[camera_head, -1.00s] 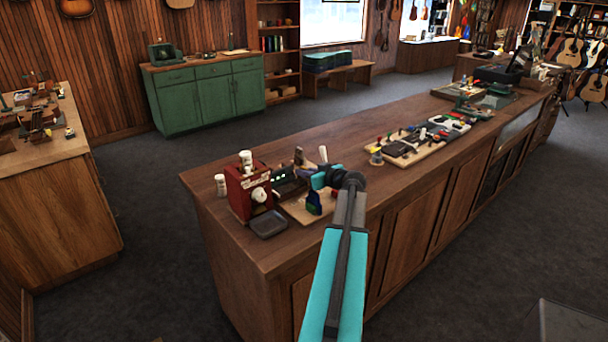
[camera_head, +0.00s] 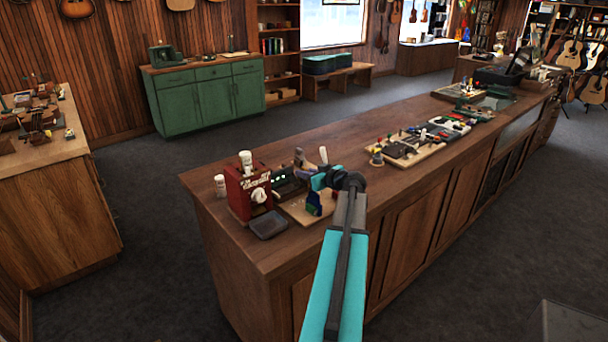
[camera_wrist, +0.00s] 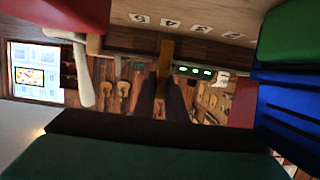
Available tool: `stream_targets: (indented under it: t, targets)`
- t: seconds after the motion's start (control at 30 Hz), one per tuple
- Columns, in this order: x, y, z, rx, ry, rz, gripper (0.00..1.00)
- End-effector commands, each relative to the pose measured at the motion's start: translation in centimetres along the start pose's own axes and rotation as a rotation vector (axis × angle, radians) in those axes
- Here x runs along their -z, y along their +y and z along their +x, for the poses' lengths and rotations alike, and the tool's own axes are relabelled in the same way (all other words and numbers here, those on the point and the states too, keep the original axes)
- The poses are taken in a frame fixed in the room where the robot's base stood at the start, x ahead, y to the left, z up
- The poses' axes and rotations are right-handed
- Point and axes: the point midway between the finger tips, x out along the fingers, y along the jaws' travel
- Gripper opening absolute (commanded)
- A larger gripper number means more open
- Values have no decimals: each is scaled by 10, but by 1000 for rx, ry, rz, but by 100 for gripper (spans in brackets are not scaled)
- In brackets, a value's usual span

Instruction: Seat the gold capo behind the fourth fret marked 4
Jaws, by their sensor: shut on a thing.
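The gold capo (camera_wrist: 165,58) is a narrow gold-brown bar in the middle of the wrist view. My gripper (camera_wrist: 161,92) is shut on it with dark fingers on either side. The pale wooden surface (camera_wrist: 190,12) with a row of numbered white labels, seen upside down, runs across the top of the wrist view; one label (camera_wrist: 170,23) seems to read 4. The capo's far end shows just below that row, and I cannot tell whether it touches the wood. In the head view, my gripper (camera_head: 320,181) is over the wooden board (camera_head: 297,212); the capo is too small to make out.
A red machine (camera_head: 246,192), a white bottle (camera_head: 220,186) and a dark tray (camera_head: 268,224) stand left of the board. A dark box with green lights (camera_head: 288,181) is close behind. A blue ribbed block (camera_wrist: 290,115) is close at right.

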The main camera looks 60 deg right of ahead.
Motion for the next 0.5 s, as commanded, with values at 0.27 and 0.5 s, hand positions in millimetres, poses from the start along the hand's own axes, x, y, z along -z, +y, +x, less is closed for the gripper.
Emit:
stream_targets:
  t: [0.27, 0.5]
  targets:
    - [1, 0, 0, 0, 0, 0, 0]
    - [6, 0, -2, 0, 0, -1, 0]
